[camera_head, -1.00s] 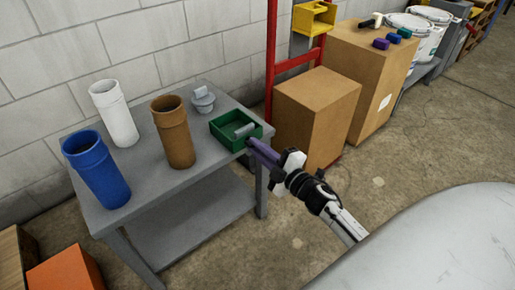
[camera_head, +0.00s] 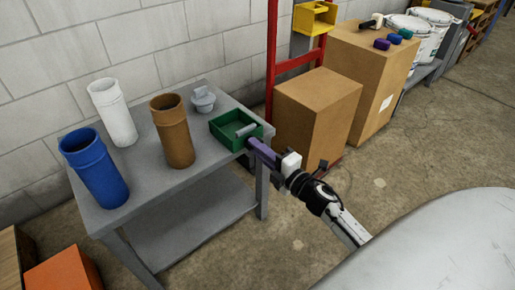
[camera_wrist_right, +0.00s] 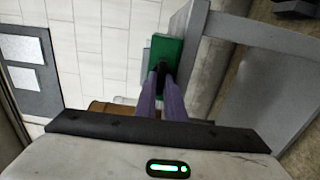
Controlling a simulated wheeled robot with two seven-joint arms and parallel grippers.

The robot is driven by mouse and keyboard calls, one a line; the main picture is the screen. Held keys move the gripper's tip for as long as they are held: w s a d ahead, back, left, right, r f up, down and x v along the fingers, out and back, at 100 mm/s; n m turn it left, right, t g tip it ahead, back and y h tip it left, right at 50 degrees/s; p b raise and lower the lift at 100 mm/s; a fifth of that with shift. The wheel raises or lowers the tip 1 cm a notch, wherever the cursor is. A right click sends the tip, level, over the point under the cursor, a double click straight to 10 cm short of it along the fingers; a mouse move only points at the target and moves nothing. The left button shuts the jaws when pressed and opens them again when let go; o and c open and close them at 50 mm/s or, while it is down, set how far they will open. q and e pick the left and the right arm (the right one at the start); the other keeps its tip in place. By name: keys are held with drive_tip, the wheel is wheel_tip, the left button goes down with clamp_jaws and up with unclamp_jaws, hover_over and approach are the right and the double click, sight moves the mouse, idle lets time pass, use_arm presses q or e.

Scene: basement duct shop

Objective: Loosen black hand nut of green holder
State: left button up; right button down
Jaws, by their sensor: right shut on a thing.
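The green holder (camera_head: 222,139) is an open green box at the right end of the grey table, with a grey cylindrical piece inside it. My right gripper (camera_head: 252,146) reaches in from the right, with its purple fingers against the holder's near right side. In the right wrist view the gripper (camera_wrist_right: 162,78) has its fingers closed around a small dark part, the black hand nut (camera_wrist_right: 162,66), in front of the green holder (camera_wrist_right: 172,46). The fingers hide most of the nut. My left gripper is not in view.
The grey table (camera_head: 205,178) also carries a blue tube (camera_head: 97,172), a white tube (camera_head: 113,114), a brown tube (camera_head: 173,133) and a grey capped fitting (camera_head: 202,101). A cardboard box (camera_head: 315,110) and a red post (camera_head: 271,60) stand just behind the gripper.

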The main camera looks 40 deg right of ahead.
drive_tip(key=c, duration=1.8)
unclamp_jaws()
drive_tip(key=shift+c, duration=0.2)
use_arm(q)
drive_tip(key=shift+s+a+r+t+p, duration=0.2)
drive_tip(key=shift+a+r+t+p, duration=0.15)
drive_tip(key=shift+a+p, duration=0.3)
use_arm(e)
drive_tip(key=s, duration=1)
drive_tip(key=shift+s+d, duration=0.2)
drive_tip(key=shift+d, duration=0.2)
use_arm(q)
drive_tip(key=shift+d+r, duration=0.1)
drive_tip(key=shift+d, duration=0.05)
